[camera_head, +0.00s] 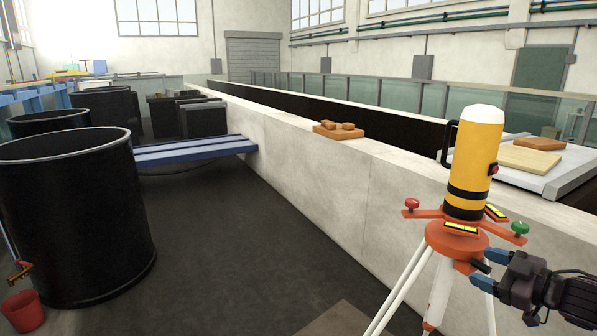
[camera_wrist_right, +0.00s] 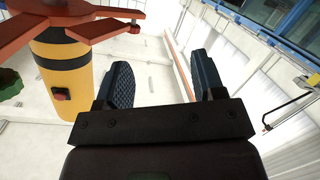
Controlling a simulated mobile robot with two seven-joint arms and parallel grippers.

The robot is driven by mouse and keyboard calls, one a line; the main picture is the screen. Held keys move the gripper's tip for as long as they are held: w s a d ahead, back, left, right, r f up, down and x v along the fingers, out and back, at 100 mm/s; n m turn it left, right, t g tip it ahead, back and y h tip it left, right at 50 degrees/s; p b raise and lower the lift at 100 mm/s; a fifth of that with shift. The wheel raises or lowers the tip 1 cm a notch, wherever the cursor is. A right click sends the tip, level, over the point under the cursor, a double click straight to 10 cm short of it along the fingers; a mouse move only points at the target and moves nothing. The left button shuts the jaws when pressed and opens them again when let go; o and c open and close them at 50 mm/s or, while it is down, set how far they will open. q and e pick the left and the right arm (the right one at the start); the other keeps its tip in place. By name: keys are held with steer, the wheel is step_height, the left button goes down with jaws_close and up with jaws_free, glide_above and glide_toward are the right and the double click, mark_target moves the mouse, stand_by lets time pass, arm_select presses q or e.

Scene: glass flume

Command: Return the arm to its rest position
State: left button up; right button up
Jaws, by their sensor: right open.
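My right gripper (camera_head: 482,269) is at the lower right of the head view, beside the orange head of a tripod. Its two blue-padded fingers are apart with nothing between them, and they also show in the right wrist view (camera_wrist_right: 161,82). A yellow and black instrument (camera_head: 473,165) with a white top stands upright on the orange tripod head (camera_head: 457,238). In the right wrist view the instrument (camera_wrist_right: 62,65) is to the left of the fingers. I cannot tell whether a fingertip touches the tripod head. My left gripper is not in view.
A long concrete flume wall (camera_head: 330,180) runs behind the tripod (camera_head: 438,285). A brown block (camera_head: 339,131) lies on it. A grey platform (camera_head: 560,185) with boards is at right. Black tanks (camera_head: 75,220) and a red bucket (camera_head: 22,312) stand left. The floor (camera_head: 240,240) between is clear.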

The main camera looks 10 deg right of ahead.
steer(key=s+a+f+m+h, duration=0.15)
steer(key=s+a+f, duration=0.25)
steer(key=f, duration=0.5)
steer(key=s+a+f+m+h, duration=0.1)
steer(key=s+a+f+h, duration=0.2)
steer(key=f, duration=0.6)
steer(key=s+a+f+m+g+h, duration=0.1)
steer(key=s+a+f+m, duration=0.2)
steer(key=s+f, duration=0.3)
steer(key=s+a+f+m+g+h+b, duration=0.1)
steer(key=s+a+f+m, duration=0.3)
steer(key=s, duration=0.5)
step_height(320, 180, down, 2)
steer(key=a+h, duration=0.1)
steer(key=a, duration=0.1)
steer(key=shift+a+f+g, duration=0.25)
steer(key=shift+a+g, duration=0.05)
steer(key=shift+s+m, duration=0.15)
steer(key=shift+m, duration=0.1)
